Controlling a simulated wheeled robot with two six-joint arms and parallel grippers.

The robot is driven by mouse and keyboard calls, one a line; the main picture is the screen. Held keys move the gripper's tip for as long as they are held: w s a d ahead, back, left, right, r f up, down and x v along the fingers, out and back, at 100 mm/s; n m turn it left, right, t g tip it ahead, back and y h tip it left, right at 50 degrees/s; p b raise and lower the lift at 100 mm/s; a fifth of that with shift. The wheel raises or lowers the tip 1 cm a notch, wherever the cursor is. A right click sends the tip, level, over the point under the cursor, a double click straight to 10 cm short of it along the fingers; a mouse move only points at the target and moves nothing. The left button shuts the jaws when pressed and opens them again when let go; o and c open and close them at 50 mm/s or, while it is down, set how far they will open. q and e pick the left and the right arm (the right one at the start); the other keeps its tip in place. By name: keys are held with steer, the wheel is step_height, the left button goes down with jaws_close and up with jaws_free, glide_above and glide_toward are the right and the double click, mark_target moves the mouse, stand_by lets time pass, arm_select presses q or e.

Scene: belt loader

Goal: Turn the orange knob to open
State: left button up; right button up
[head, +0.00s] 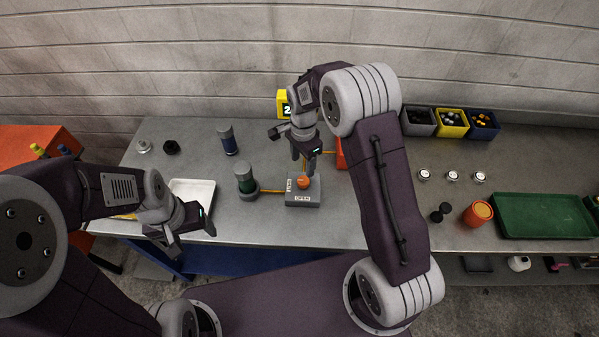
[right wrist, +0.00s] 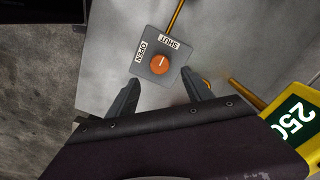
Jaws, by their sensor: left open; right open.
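The orange knob (head: 303,183) sits on top of a small grey box (head: 316,195) on the bench; it also shows in the right wrist view (right wrist: 157,64). The box has an OPEN label on its front side and a SHUT label on its left side in the head view. A pale mark on the knob appears to lie toward the SHUT label. My right gripper (head: 304,160) is open above and behind the knob, with its fingers apart and nothing between them. My left gripper (head: 188,236) is open and empty by the bench's front edge, well left of the box.
A white tray (head: 207,186) lies at left. An orange cup (head: 478,213) and a green tray (head: 545,216) are at right. A yellow number sign (head: 283,103) and small bins (head: 451,131) stand at the back.

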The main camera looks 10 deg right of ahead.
mark_target(303, 180)
steer(key=shift+s+d+f, duration=0.15)
steer(key=shift+s+d, duration=0.05)
steer(key=f+p, duration=0.1)
steer(key=f, duration=0.3)
steer(key=f+p, duration=0.1)
steer(key=f, duration=0.3)
steer(key=shift+w+a+f+p, duration=0.15)
steer(key=shift+w+f+p, duration=0.05)
steer(key=shift+p, duration=0.1)
steer(key=shift+s+f, duration=0.15)
steer(key=shift+f, duration=0.05)
jaws_close()
